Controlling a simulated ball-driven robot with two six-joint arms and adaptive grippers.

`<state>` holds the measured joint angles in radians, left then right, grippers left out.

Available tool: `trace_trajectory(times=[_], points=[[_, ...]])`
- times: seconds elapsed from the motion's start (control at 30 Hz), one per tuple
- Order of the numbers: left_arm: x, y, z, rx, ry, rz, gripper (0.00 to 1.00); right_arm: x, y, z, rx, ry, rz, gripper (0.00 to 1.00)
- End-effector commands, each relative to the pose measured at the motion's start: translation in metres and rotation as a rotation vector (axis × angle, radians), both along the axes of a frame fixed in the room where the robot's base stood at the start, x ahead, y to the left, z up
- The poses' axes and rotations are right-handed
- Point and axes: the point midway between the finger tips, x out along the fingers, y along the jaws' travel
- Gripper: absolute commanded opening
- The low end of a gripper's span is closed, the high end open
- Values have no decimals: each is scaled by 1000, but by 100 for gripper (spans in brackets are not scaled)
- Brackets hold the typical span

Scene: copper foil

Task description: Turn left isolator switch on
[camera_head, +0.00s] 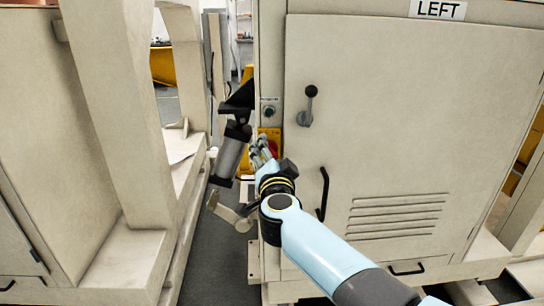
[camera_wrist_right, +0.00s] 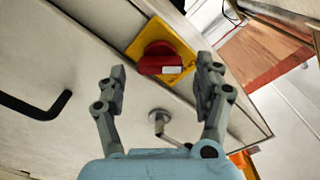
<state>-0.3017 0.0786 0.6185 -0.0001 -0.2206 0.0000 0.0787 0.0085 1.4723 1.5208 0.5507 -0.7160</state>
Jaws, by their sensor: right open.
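The left isolator switch is a red rotary knob on a yellow plate. In the head view the knob (camera_head: 273,147) sits on the narrow face of the cabinet marked LEFT, partly hidden by my right gripper. In the right wrist view the red knob (camera_wrist_right: 160,58) and yellow plate (camera_wrist_right: 186,27) lie just beyond and between the fingertips. My right gripper (camera_wrist_right: 163,75) is open and empty, its fingers either side of the knob and apart from it. In the head view my right gripper (camera_head: 261,148) reaches the cabinet edge. My left gripper is not in view.
The cabinet door (camera_head: 400,120) has a lever handle (camera_head: 307,105) and a black pull handle (camera_head: 323,193). A dark hinged arm (camera_head: 232,145) stands left of the gripper. A narrow floor gap (camera_head: 205,255) runs between the cabinets.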

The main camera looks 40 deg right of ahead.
Motion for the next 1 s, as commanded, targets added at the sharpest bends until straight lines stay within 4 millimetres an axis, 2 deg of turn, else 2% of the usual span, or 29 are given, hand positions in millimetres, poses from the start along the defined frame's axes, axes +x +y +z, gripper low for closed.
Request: trace_trajectory(times=[0.33, 0.73, 0.77, 1.0], points=[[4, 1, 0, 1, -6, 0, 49, 4, -2, 0, 0, 0, 0, 68], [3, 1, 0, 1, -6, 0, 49, 4, -2, 0, 0, 1, 1, 16], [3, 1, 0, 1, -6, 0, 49, 4, -2, 0, 0, 1, 1, 13], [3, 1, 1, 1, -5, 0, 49, 3, -2, 0, 19, -11, 1, 13]])
